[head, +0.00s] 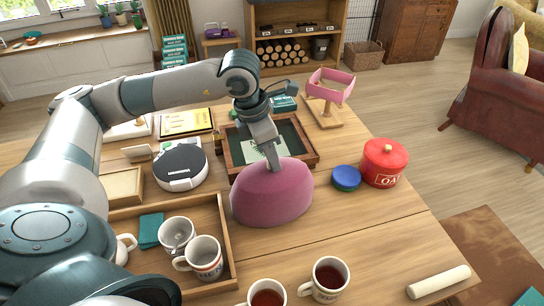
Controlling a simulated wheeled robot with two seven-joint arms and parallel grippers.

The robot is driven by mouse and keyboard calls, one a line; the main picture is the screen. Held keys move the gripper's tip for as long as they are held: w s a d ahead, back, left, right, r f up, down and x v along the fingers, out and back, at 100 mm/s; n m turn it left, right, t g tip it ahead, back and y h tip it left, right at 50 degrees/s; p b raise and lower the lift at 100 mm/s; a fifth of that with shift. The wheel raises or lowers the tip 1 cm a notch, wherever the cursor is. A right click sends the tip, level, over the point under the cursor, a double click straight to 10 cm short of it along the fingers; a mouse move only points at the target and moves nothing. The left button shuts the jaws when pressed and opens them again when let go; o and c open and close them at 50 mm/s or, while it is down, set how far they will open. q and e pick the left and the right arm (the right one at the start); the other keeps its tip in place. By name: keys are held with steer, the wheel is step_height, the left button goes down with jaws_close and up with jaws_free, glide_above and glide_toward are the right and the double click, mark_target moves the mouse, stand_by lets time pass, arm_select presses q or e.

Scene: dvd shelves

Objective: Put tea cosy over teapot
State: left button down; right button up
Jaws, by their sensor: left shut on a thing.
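The tea cosy (272,197) is a mauve, rounded dome at the middle of the wooden table. My left gripper (273,160) reaches down from above and is shut on the top of the cosy. The cosy looks upright, with its lower edge at or close to the tabletop; I cannot tell if it touches. My right gripper is not in view.
A wooden tray (226,228) with mugs is left of the cosy. A framed tray (311,150) is behind it. A blue lid (346,178) and red oat tin (384,165) stand at right. Two filled mugs (328,279) are in front. The right front tabletop is mostly clear.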

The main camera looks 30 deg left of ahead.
arm_select(q)
steer(key=c, duration=1.7)
jaws_free()
